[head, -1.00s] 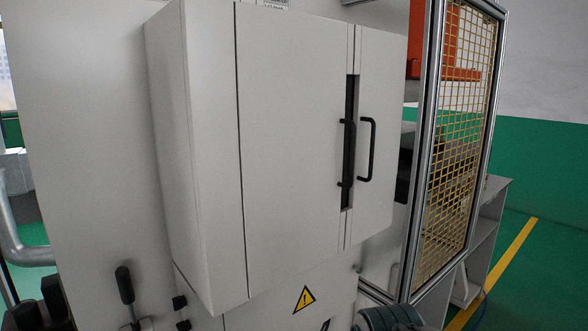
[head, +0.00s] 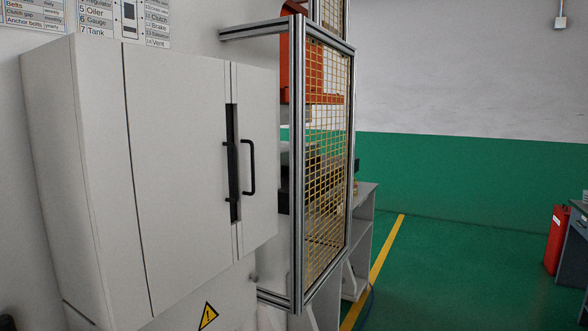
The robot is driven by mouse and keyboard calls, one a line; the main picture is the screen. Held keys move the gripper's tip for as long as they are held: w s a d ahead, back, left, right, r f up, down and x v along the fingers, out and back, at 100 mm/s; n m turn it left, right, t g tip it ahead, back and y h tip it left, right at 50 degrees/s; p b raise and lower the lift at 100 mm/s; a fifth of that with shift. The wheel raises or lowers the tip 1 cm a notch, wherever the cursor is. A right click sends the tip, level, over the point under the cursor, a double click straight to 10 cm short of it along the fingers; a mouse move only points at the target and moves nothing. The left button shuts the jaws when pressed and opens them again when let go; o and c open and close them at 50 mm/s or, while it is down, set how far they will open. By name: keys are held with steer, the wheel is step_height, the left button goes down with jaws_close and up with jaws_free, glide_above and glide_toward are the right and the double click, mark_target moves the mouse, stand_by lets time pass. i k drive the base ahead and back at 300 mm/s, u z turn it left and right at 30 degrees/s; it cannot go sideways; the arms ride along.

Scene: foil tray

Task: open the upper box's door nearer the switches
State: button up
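The upper box (head: 75,170) is a pale grey wall cabinet on the left of the head view. Its wide left door (head: 175,160) and narrower right door (head: 263,130) both look shut. A dark upright recess lies between them. The left door's black handle (head: 228,200) stands against the recess, and the right door's black bar handle (head: 252,168) is just right of it. I cannot make out for certain which fittings are the switches. My gripper is not in view.
A framed yellow mesh guard (head: 325,160) stands close to the right of the cabinet, with an orange part (head: 298,60) behind it. A yellow warning triangle (head: 208,316) is below. Green floor (head: 450,270) is open at right, near a red object (head: 555,240).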

mark_target(175, 102)
steer(key=z, duration=0.45)
steer(key=i, duration=0.9)
steer(key=u, duration=0.5)
